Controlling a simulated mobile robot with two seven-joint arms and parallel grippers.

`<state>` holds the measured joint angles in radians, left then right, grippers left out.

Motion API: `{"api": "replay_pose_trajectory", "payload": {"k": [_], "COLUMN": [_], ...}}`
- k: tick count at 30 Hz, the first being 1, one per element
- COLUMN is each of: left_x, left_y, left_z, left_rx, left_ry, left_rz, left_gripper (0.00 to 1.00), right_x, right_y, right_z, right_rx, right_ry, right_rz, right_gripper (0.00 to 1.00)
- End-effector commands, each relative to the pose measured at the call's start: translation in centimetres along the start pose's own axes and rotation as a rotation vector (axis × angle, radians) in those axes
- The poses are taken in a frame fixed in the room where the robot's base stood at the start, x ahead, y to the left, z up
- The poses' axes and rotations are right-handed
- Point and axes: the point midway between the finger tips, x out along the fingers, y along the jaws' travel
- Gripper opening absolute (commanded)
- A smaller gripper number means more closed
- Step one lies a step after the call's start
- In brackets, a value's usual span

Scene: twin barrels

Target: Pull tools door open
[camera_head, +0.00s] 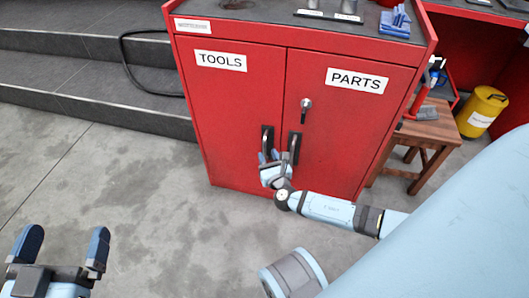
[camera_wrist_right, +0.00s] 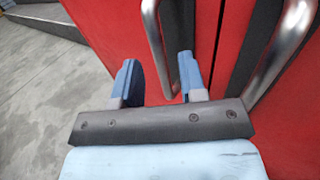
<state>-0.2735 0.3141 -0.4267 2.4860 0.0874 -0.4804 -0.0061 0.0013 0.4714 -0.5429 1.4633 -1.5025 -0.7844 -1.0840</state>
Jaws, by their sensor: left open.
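The red cabinet has a TOOLS door (camera_head: 230,105) on the left and a PARTS door (camera_head: 345,120) on the right. Both look closed. The tools door handle (camera_head: 267,137) is a metal bar near the middle seam; it also shows in the right wrist view (camera_wrist_right: 153,30). My right gripper (camera_head: 268,156) is at its lower part. In the right wrist view its blue fingers (camera_wrist_right: 159,70) are apart, one on each side of the bar, with gaps visible. My left gripper (camera_head: 67,230) is open and empty over the floor, low at the left.
The parts door handle (camera_head: 295,147) is just right of my right gripper, with a lock handle (camera_head: 305,104) above. A wooden stool (camera_head: 428,130) and yellow canister (camera_head: 481,111) stand at right. Grey steps (camera_head: 75,75) are at left; the floor before the tools door is clear.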

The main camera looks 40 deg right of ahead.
Motion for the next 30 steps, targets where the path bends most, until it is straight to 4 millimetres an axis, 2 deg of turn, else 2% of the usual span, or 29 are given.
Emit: {"api": "replay_pose_trajectory", "payload": {"k": [3,7,18,19,23,24,30], "left_x": [0.1,0.3,0.2,0.2,0.2,0.2,0.2], "left_y": [-0.3,-0.5,-0.6,-0.6,-0.6,-0.6,-0.6], "left_z": [0.3,0.1,-0.3,-0.3,-0.2,-0.2,-0.2], "left_rx": [0.040,0.066,0.086,0.087,0.089,0.089,0.087], "left_ry": [0.020,0.037,0.051,0.051,0.047,0.047,0.046], "left_rz": [-0.002,-0.006,-0.004,-0.003,-0.002,-0.002,-0.003], "left_gripper": [1.00,1.00,1.00,1.00,1.00,1.00,1.00], "right_x": [1.9,3.1,3.7,3.7,3.7,3.7,3.6], "right_y": [0.0,0.0,0.0,0.0,0.0,0.0,0.0], "right_z": [-0.2,-0.1,0.0,0.0,0.0,0.0,0.0], "right_rx": [0.002,0.001,0.002,0.002,0.002,0.002,0.002], "right_ry": [-0.001,0.001,0.002,0.002,0.002,0.002,0.002], "right_rz": [-0.001,0.000,0.000,0.000,0.000,0.000,-0.001], "right_gripper": [0.38,0.38,0.38,0.34,0.04,0.00,0.00]}}
